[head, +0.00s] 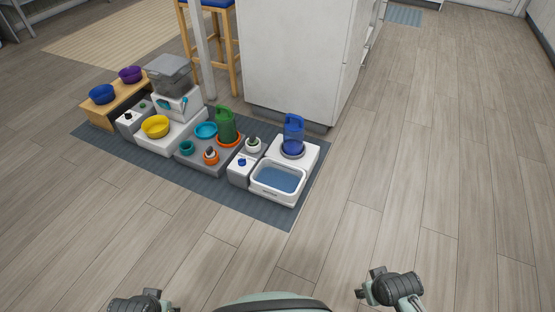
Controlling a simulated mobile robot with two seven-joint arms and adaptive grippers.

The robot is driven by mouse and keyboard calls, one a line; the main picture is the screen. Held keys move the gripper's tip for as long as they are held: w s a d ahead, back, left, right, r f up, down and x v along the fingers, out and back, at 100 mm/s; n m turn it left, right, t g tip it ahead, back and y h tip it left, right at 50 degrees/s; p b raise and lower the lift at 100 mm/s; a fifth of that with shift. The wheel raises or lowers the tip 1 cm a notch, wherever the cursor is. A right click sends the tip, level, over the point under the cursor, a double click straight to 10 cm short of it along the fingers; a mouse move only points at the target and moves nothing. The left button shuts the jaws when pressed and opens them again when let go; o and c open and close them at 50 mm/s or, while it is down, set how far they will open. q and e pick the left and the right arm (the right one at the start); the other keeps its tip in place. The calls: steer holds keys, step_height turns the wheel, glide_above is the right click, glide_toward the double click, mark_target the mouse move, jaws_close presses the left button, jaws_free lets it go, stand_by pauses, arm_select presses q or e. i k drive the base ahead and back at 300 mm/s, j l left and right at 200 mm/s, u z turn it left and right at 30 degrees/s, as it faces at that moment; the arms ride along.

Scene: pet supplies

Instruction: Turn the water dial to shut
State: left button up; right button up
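A small blue dial (242,162) sits on a white box (238,175) at the right part of the mat. The box stands directly left of a white basin (277,197) with blue water in it. The dial's markings and setting are too small to read. My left gripper (143,303) is at the bottom left, partly cut off by the frame edge. My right gripper (391,287) is at the bottom right. Both are far from the dial, over bare floor, and their finger openings cannot be made out.
Other feeders stand on a blue-grey mat (262,211): a green container (226,125), a blue container (294,130), a yellow bowl (155,126) and a wooden bowl stand (100,114). A white cabinet (300,55) and a stool (233,60) are behind. Floor in front is clear.

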mark_target(242, 162)
steer(key=i+j+z, duration=0.1)
steer(key=z, duration=0.25)
steer(key=j+z, duration=0.55)
steer(key=z, duration=0.2)
steer(key=j+z, duration=0.2)
steer(key=j, duration=0.35)
steer(key=j+z, duration=0.2)
steer(key=j, duration=0.35)
steer(key=k, duration=0.1)
